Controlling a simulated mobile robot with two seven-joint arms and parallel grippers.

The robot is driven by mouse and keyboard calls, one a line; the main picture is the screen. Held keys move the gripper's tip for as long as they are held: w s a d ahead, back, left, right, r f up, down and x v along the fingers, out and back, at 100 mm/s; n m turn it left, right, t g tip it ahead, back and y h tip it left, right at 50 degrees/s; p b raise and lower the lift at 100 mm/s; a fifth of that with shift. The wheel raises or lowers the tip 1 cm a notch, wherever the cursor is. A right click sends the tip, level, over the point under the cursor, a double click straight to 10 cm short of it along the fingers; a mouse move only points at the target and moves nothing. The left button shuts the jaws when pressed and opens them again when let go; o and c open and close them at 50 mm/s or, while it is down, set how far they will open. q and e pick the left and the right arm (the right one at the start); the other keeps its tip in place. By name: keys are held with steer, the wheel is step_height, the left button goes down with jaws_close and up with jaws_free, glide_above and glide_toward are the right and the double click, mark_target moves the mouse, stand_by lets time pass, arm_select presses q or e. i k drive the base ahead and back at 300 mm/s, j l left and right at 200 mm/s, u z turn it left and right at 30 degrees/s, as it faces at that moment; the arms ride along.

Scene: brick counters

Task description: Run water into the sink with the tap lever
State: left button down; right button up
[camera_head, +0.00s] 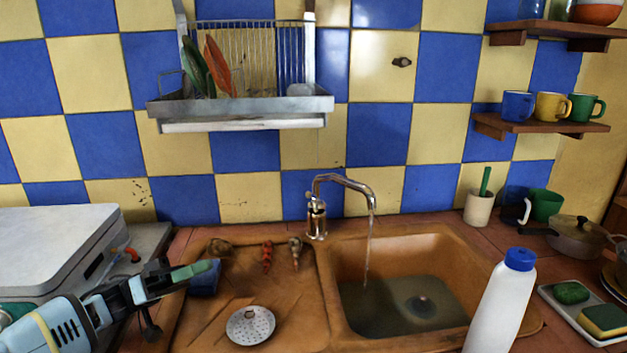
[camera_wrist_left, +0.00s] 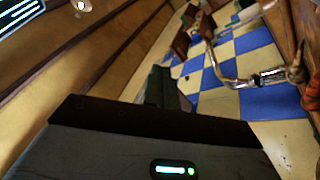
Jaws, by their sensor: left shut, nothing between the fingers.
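The metal tap (camera_head: 317,216) stands behind the brown sink (camera_head: 437,243), its curved spout over the basin. A thin stream of water (camera_head: 368,245) falls from the spout into dark water in the basin. A small lever seems to sit on top of the tap body, but its angle is hard to tell. My left gripper (camera_head: 210,272) is shut and empty over the drainboard's left side, well left of the tap and apart from it. In the left wrist view the gripper's fingers (camera_wrist_left: 170,90) show dark, with the tap (camera_wrist_left: 232,78) beyond them. My right gripper is in neither view.
A white bottle (camera_head: 502,305) with a blue cap stands at the basin's right front. A dish rack (camera_head: 240,105) hangs above. Cups (camera_head: 553,107) sit on a shelf.

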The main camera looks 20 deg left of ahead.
mark_target(315, 202)
steer(key=i, duration=1.05)
